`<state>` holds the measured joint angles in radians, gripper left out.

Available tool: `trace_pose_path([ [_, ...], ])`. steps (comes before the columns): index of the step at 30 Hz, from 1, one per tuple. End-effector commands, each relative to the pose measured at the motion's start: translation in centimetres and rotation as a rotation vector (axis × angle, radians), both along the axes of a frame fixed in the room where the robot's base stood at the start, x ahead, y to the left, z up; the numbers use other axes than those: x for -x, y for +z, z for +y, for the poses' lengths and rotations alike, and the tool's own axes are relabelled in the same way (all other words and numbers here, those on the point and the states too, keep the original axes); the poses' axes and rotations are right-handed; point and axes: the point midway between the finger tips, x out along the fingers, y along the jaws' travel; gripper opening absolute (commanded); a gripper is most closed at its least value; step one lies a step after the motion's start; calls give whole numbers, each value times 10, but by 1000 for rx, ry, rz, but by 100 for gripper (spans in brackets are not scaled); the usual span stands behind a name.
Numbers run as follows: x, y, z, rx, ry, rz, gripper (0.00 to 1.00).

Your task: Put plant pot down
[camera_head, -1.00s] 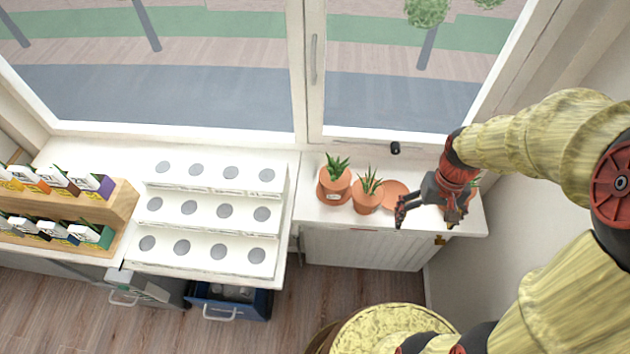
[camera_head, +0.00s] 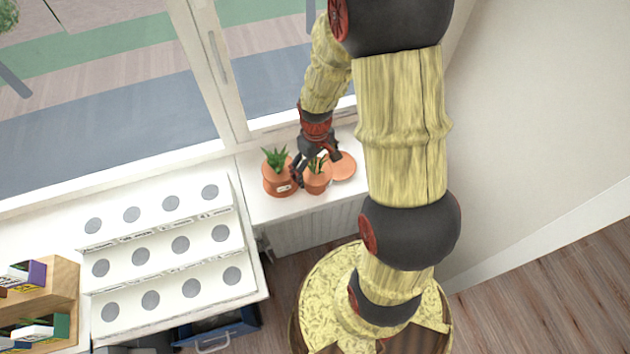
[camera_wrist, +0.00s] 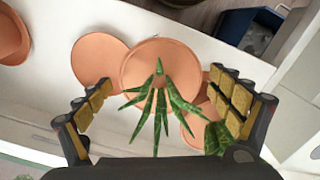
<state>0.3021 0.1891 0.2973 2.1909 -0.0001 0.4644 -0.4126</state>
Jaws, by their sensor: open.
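A terracotta plant pot (camera_head: 317,184) with a spiky green plant stands upright on the white sill cabinet, in the middle. My gripper (camera_head: 316,167) is above it, open. In the wrist view the pot (camera_wrist: 135,68) and its leaves lie between the spread fingers (camera_wrist: 160,98), with gaps on both sides. An empty terracotta saucer (camera_head: 343,167) lies right of the pot; it also shows in the wrist view (camera_wrist: 93,58). A second potted plant (camera_head: 276,182) stands left of the middle pot, partly hidden by a finger and leaves in the wrist view.
A white stepped rack with round grey discs (camera_head: 165,252) stands left of the plants. The window is behind the sill. Another terracotta piece (camera_wrist: 8,38) shows at the wrist view's left edge. A blue bin (camera_wrist: 252,32) is below, beyond the cabinet edge.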

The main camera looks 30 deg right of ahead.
Motion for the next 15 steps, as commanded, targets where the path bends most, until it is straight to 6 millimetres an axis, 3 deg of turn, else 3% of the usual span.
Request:
trace_pose_path([
  [6,0,-23,0,-1,0,1,92],
  [15,0,-24,0,0,-1,0,90],
])
